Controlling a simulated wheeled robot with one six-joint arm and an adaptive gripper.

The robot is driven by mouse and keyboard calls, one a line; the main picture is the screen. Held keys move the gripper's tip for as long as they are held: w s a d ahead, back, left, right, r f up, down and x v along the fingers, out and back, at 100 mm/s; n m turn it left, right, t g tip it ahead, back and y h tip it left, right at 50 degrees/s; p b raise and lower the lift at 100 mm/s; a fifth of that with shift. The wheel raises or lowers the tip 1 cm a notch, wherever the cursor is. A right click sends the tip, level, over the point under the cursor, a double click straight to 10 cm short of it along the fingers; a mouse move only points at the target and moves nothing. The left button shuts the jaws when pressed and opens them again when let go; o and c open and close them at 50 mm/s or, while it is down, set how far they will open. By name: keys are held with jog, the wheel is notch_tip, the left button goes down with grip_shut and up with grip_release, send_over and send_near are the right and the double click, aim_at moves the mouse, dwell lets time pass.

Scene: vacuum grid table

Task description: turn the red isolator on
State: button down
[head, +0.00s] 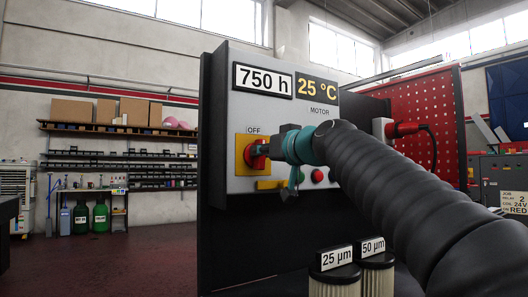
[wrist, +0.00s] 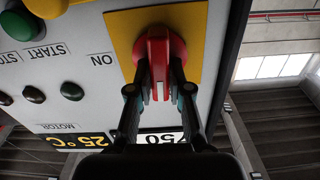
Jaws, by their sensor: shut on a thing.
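The red isolator is a red handle (head: 249,154) on a yellow plate (head: 240,143), on the front of a grey panel under an OFF label. In the wrist view the handle (wrist: 157,48) stands upright in the picture on its yellow plate (wrist: 121,28), with the upside-down ON label to its left, not in line with it. My gripper (head: 261,150) reaches the handle from the right in the head view. In the wrist view its two fingers (wrist: 159,72) are shut on the handle, one on each side. My gripper hides part of the handle and the ON label in the head view.
The panel (head: 225,120) carries 750 h and 25 °C displays, a green button (head: 301,176) and a red button (head: 317,176) close below my gripper. Filters marked 25 µm (head: 338,258) and 50 µm (head: 374,246) stand below.

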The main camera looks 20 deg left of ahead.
jog(key=shift+w+d+f+m+p, duration=0.1)
jog(key=shift+m+p, duration=0.75)
jog(key=shift+m, duration=2)
jog(key=shift+w+f+m+p, duration=0.1)
jog(key=shift+m+p, duration=0.7)
jog(key=shift+m, duration=2.1)
jog(key=shift+w+d+f+m+p, duration=0.1)
jog(key=shift+m+p, duration=0.75)
jog(key=shift+m, duration=2)
jog(key=c, duration=1.1)
grip_release()
jog(key=v, duration=1.2)
